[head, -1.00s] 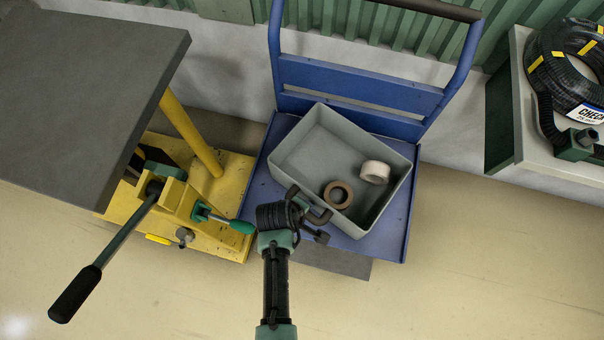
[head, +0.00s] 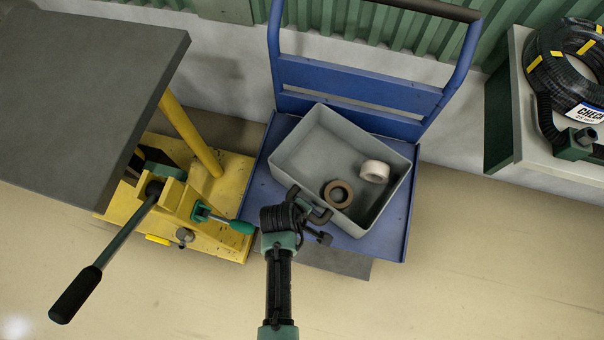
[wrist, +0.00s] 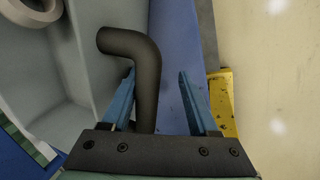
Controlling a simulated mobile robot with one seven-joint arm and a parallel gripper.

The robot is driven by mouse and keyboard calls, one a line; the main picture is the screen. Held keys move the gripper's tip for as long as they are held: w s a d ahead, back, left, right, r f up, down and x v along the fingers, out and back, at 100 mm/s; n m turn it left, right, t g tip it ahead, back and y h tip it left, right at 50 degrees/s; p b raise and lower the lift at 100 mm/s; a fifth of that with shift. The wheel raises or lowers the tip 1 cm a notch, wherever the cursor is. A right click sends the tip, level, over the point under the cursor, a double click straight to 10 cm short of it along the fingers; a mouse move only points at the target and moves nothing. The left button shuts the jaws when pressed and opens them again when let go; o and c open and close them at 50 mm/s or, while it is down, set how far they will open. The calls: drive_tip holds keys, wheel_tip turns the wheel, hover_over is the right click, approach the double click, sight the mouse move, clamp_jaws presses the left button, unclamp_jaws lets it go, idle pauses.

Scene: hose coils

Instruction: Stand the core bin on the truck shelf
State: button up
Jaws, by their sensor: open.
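The core bin (head: 318,150) is a grey open box, upright but turned askew on the blue flat shelf (head: 258,190) of a truck. It holds a brown ring (head: 338,194) and a pale roll (head: 375,171). My gripper (head: 312,224) is at the bin's near-left side. In the wrist view my gripper (wrist: 156,74) is open, with a dark bent handle (wrist: 128,44) between its blue fingers, closer to the left finger. The bin's grey wall (wrist: 88,60) is left of the handle. Whether a finger touches the handle cannot be told.
A yellow lift base (head: 225,180) with a lever (head: 125,235) and a dark grey platform (head: 80,90) stands close on the left. The truck's blue push frame (head: 360,92) rises behind the bin. A bench with a black hose coil (head: 560,75) is at right. Front floor is clear.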

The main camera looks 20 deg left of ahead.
drive_tip(key=shift+s+d+p, duration=0.3)
drive_tip(key=shift+s+d, duration=0.05)
drive_tip(key=shift+d, duration=0.45)
drive_tip(key=shift+s+d+p, duration=0.3)
drive_tip(key=shift+s+d, duration=0.05)
drive_tip(key=shift+d, duration=0.45)
drive_tip(key=shift+a, duration=0.15)
drive_tip(key=shift+w+a, duration=0.4)
drive_tip(key=shift+a, duration=0.45)
drive_tip(key=shift+w+a, duration=0.4)
drive_tip(key=shift+a, duration=0.4)
drive_tip(key=shift+w+a+b, duration=0.1)
drive_tip(key=shift+a+b, duration=0.1)
drive_tip(key=shift+b, duration=0.1)
drive_tip(key=shift+w+a, duration=0.25)
drive_tip(key=shift+a, duration=0.35)
drive_tip(key=shift+w+a, duration=0.2)
drive_tip(key=shift+a, duration=0.35)
drive_tip(key=shift+s+d, duration=0.1)
drive_tip(key=shift+d, duration=0.1)
drive_tip(key=shift+s+d+p, duration=0.2)
drive_tip(key=shift+s+d, duration=0.05)
drive_tip(key=shift+d, duration=0.3)
drive_tip(key=shift+s+d+p, duration=0.2)
drive_tip(key=shift+d, duration=0.35)
